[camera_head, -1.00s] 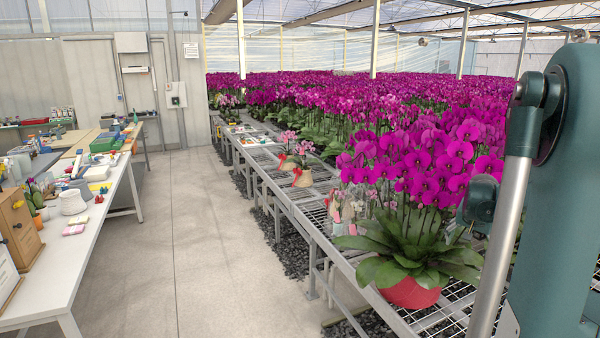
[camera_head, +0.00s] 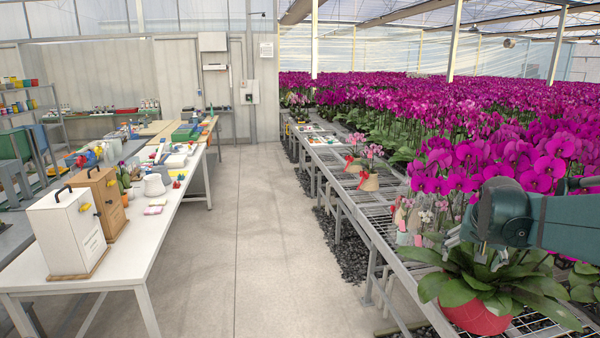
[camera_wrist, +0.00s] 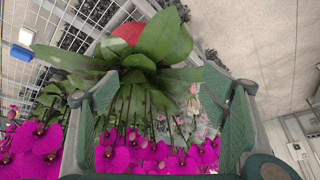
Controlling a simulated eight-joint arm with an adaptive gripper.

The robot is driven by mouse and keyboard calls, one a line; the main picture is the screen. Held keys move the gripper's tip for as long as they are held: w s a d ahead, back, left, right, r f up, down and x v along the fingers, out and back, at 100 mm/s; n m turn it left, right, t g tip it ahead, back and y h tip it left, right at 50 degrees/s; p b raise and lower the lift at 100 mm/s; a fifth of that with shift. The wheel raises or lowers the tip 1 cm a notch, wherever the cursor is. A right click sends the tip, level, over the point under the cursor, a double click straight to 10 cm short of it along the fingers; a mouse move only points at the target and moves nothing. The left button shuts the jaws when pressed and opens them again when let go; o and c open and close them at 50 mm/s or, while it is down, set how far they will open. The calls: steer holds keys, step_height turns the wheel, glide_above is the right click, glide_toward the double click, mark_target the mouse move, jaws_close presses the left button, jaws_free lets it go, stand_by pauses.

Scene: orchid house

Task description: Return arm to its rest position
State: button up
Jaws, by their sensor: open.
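My arm reaches in from the right side of the head view, above the bench. In the wrist view my gripper's two green fingers (camera_wrist: 168,115) stand wide apart. Orchid leaves (camera_wrist: 150,52) and magenta flowers (camera_wrist: 125,155) show between and beyond them. I see nothing held. I cannot tell whether the fingers touch the plant.
The mesh bench (camera_head: 345,175) with massed orchids runs along the right. Two small wrapped pots (camera_head: 368,181) stand on it. A white table (camera_head: 120,262) with a white box (camera_head: 70,232) and a brown box (camera_head: 105,205) is at left. The concrete aisle (camera_head: 255,230) between is clear.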

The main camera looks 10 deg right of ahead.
steer(key=s+a+r+n+t+y, duration=0.1)
steer(key=s+a+n, duration=0.1)
steer(key=a, duration=0.9)
steer(key=s+a+r+n, duration=0.1)
steer(key=s+a+n, duration=0.15)
steer(key=a, duration=0.75)
steer(key=s+a+f+n+y+p, duration=0.1)
steer(key=s+a+f+n, duration=0.1)
steer(key=s+a, duration=0.4)
steer(key=s+a+f+n+t+y+p, duration=0.1)
steer(key=s+a, duration=0.5)
steer(key=a, duration=0.6)
steer(key=shift+a+f+n+y, duration=0.3)
steer(key=shift+f+n, duration=0.35)
steer(key=shift+f, duration=0.1)
steer(key=shift+o, duration=0.5)
steer(key=shift+r, duration=0.1)
